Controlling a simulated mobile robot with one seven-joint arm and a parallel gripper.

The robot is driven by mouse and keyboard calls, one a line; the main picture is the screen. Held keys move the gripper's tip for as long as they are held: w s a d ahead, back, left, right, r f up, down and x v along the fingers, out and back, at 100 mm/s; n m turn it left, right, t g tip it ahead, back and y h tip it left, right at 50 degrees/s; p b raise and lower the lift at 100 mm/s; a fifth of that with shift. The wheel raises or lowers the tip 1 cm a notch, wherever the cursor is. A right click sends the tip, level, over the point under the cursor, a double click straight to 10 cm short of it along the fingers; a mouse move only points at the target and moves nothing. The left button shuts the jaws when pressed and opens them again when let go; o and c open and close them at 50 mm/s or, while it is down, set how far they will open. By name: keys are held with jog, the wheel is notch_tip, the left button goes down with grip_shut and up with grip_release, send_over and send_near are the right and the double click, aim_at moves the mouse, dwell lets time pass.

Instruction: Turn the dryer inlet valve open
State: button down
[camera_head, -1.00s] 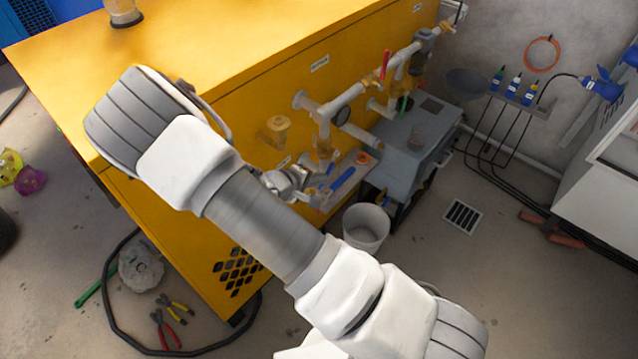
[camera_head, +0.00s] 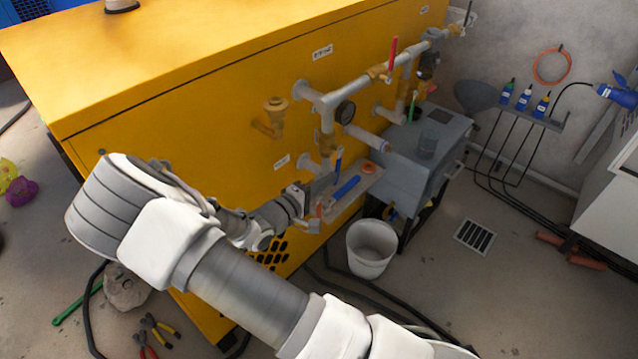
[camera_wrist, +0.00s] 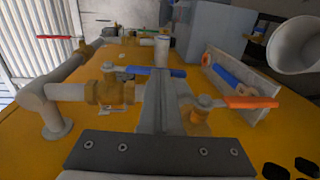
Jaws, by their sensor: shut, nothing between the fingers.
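Several valves sit on the grey pipes of the yellow cabinet (camera_head: 215,95); I cannot read which is the dryer inlet valve. A brass valve (camera_head: 327,145) with a blue lever (camera_head: 338,160) is low on the near vertical pipe. In the wrist view this brass valve (camera_wrist: 112,92) is left of my gripper (camera_wrist: 160,82), and its blue lever (camera_wrist: 155,72) crosses at my fingertips; I cannot tell whether they touch. A valve with an orange lever (camera_wrist: 250,102) is to the right of the fingers. My gripper (camera_head: 328,184) is shut and empty in the head view.
A red-levered valve (camera_head: 392,55) is higher on the piping. A small shelf (camera_head: 368,185) holding a blue-handled tool (camera_head: 346,188) is beside the gripper. A grey box unit (camera_head: 420,145) and a white bucket (camera_head: 371,248) stand to the right. Hoses lie on the floor.

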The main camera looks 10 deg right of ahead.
jog(key=shift+w+d+f+b, duration=0.2)
jog(key=shift+d+f+b, duration=0.05)
jog(key=shift+d+b, duration=0.1)
jog(key=shift+w+d, duration=0.1)
dwell(0.5)
